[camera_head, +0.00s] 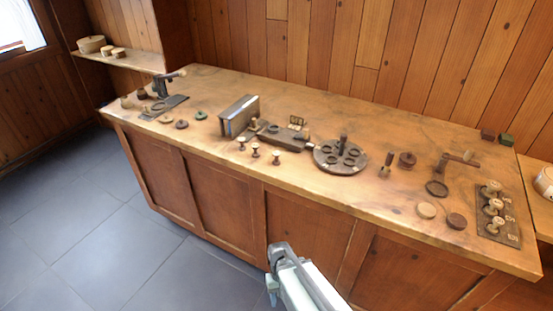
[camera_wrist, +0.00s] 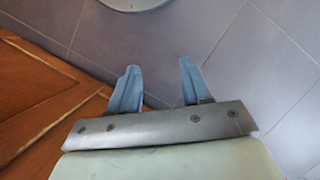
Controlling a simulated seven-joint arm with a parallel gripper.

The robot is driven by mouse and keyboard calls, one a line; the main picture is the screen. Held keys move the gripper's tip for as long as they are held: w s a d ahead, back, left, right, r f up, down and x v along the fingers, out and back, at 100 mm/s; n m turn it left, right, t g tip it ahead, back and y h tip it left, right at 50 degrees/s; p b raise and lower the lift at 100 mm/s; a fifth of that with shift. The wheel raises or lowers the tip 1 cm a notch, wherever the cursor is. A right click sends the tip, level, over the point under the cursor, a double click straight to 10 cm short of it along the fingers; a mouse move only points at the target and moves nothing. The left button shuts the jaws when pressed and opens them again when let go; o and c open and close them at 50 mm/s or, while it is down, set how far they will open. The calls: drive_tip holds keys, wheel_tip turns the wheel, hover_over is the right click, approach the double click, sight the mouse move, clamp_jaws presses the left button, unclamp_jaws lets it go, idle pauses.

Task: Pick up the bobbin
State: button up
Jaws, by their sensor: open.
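Several small spool-shaped pieces stand on the wooden workbench (camera_head: 330,185); I cannot tell which one is the bobbin. Three small light-topped spools, including a middle spool (camera_head: 255,150), stand upright near the front edge. Several pale spools, including an upper spool (camera_head: 491,188), sit on a dark board (camera_head: 511,222) at the right end. My gripper (camera_wrist: 158,68) is open, with two blue fingers apart and nothing between them. It is over the grey tiled floor, away from the bench top. No spool shows in the wrist view.
A round dark plate (camera_head: 340,168) with cups and a post stands mid-bench. A book-like block (camera_head: 239,115) and a clamp-like device (camera_head: 160,85) are to its left. Pale and dark discs lie at the front right. The bench's front panels are beside my gripper.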

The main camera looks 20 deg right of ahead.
drive_tip(key=w+a+r+t+y, duration=0.1)
drive_tip(key=w+a+r+t, duration=0.15)
drive_tip(key=w+r, duration=1.25)
drive_tip(key=w+a+r+t+y, duration=0.15)
drive_tip(key=w+r+t, duration=0.25)
drive_tip(key=w+r, duration=1.05)
wheel_tip(320, 180, up, 22)
drive_tip(key=r+t+h, duration=0.1)
drive_tip(key=t+h, duration=0.1)
drive_tip(key=h, duration=0.2)
hover_over(276, 153)
drive_tip(key=s, duration=0.5)
drive_tip(key=shift+y, duration=0.25)
drive_tip(key=shift+x, duration=7)
drive_tip(key=shift+s+f, duration=0.1)
drive_tip(key=shift+s, duration=0.1)
drive_tip(key=shift+c, duration=0.3)
drive_tip(key=c, duration=0.8)
